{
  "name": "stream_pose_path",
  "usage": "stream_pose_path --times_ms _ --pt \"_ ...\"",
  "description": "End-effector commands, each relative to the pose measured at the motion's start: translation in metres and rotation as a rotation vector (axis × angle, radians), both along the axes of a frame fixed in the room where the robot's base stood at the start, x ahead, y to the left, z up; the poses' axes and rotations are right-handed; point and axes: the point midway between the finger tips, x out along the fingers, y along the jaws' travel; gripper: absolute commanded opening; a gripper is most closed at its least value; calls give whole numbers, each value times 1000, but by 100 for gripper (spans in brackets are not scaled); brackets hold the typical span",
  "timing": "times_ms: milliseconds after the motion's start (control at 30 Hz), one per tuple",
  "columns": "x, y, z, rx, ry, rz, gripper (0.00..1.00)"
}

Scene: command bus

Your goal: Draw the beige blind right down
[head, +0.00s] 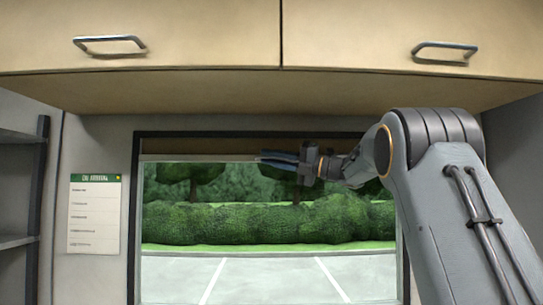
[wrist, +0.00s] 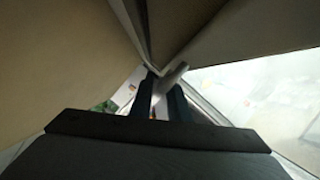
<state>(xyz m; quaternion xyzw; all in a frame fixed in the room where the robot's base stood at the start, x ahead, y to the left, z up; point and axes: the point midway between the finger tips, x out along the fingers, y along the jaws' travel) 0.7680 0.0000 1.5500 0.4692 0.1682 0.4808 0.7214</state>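The beige blind (head: 220,146) is a short brownish strip at the top of the window, with a thin pale bottom edge (head: 200,158). Most of the window below it is uncovered. My gripper (head: 263,157) is in front of the blind's lower edge, pointing left. In the wrist view my gripper's two dark fingers (wrist: 160,98) stand apart. A pale grey piece (wrist: 174,75) shows at and between their tips; I cannot tell whether they touch it. The blind's underside or face may be the brown surface (wrist: 240,35) at upper right, but this is unclear.
Wooden overhead cabinets (head: 140,35) with metal handles hang close above the window. A dark window frame (head: 133,220) surrounds the glass. A notice (head: 95,213) is on the wall to the left, and a grey shelf (head: 20,190) stands at the far left.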

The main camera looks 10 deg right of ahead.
Motion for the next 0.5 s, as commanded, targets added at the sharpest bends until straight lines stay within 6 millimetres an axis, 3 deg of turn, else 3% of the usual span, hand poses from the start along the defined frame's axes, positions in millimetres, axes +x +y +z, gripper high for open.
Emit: stream_pose_path --times_ms 200,300,500 --pt "0 -1 0 0 0 -2 15" --pt "0 -1 0 0 0 -2 0" --pt "0 -1 0 0 1 -3 0"
